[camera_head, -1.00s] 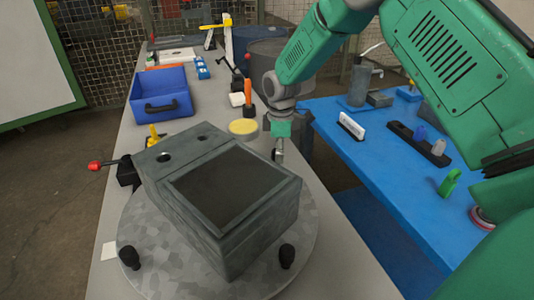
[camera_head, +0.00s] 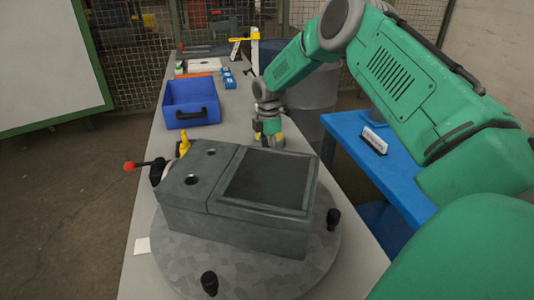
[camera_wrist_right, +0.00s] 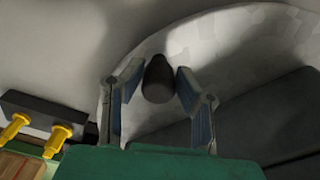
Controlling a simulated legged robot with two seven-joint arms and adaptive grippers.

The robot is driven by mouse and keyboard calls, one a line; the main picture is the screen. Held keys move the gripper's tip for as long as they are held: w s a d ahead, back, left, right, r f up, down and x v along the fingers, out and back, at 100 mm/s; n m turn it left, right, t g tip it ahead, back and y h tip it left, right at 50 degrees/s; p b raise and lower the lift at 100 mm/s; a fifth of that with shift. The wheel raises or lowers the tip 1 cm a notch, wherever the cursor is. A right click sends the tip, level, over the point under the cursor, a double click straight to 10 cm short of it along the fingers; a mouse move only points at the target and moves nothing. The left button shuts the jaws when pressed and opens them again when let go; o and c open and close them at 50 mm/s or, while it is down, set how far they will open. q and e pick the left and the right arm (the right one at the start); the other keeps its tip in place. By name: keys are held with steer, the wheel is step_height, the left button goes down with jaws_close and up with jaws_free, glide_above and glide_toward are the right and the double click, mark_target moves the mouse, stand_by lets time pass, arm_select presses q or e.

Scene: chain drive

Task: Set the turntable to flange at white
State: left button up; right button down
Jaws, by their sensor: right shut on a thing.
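The turntable (camera_head: 180,258) is a round, mottled grey disc on the bench. A dark grey box-shaped housing (camera_head: 240,222) sits on it, its long side toward me. Black knobs stand on the rim at front (camera_head: 209,282) and right (camera_head: 333,218). A white square (camera_head: 142,246) lies on the bench left of the disc. I cannot make out which housing face is the flange. My right gripper (camera_head: 268,142) is behind the housing, fingertips mostly hidden. In the right wrist view its fingers (camera_wrist_right: 157,80) are shut on a black knob (camera_wrist_right: 158,82) at the disc's rim. My left gripper is out of view.
A red-tipped lever (camera_head: 130,166) and a yellow part (camera_head: 184,143) stand at the disc's left rear. A blue bin (camera_head: 191,103) is farther back. A blue table (camera_head: 350,155) stands at right. Black and yellow fittings (camera_wrist_right: 45,125) show in the wrist view.

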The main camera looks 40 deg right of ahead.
steer(key=w+a+n+b, duration=0.1)
steer(key=w+a+n, duration=0.1)
steer(key=w+a, duration=0.1)
steer(key=w+a+n+b, duration=0.2)
steer(key=w+a+n, duration=0.1)
steer(key=w+a, duration=0.1)
steer(key=shift+w+a+n, duration=0.5)
steer(key=shift+w+a, duration=0.05)
steer(key=shift+a, duration=0.2)
steer(key=c, duration=1.3)
jaws_free()
steer(key=shift+o, duration=0.5)
steer(key=shift+s+a+r, duration=0.1)
step_height(320, 180, up, 12)
